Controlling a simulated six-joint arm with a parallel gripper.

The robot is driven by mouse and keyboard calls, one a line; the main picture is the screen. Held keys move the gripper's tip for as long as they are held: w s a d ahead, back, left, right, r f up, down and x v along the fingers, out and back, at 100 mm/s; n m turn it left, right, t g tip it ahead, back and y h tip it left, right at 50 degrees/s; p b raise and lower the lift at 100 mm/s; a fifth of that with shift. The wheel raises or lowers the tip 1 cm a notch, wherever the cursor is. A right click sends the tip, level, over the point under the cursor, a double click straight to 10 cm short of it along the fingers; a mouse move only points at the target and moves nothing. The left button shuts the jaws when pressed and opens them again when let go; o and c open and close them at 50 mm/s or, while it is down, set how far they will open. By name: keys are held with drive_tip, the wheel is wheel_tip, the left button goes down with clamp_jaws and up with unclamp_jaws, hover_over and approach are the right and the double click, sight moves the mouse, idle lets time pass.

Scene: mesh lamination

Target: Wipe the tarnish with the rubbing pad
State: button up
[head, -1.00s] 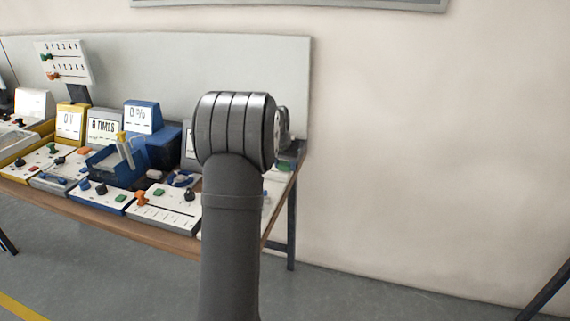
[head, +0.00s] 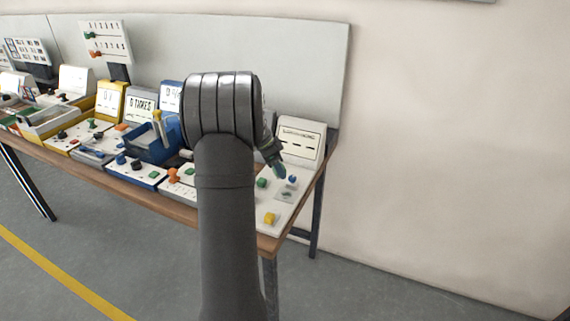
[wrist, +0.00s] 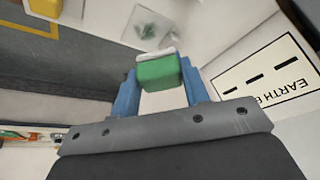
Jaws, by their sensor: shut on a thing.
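The rubbing pad, a green block with a white underside, shows in the wrist view (wrist: 158,72) between the blue fingers of my gripper (wrist: 160,85). My gripper is shut on it. Beyond the pad lies a pale square plate (wrist: 128,30) with a small greenish mark, the tarnish (wrist: 148,29). The pad appears apart from the plate, above and to one side of it. In the head view my gripper (head: 278,167) points down over the white panel at the right end of the table. The plate (head: 286,196) shows just below it; the pad there is small and hard to make out.
The panel also bears a green block (head: 262,182), a blue knob (head: 292,179) and a yellow block (head: 270,218). A white sign box (head: 301,142) stands behind. Several boxes and control panels fill the table to the left. The floor in front is clear.

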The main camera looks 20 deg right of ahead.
sight(281, 192)
drive_tip(key=shift+f, duration=3.75)
drive_tip(key=shift+s+d+f, duration=0.2)
drive_tip(key=shift+f, duration=0.05)
drive_tip(key=shift+c, duration=0.3)
drive_tip(key=shift+s+d+f, duration=0.15)
drive_tip(key=shift+s+d, duration=0.1)
drive_tip(key=shift+s, duration=0.05)
drive_tip(key=shift+s+d, duration=1.75)
drive_tip(key=w+a, duration=0.4)
drive_tip(key=shift+w+a, duration=0.3)
drive_tip(key=shift+r, duration=4.2)
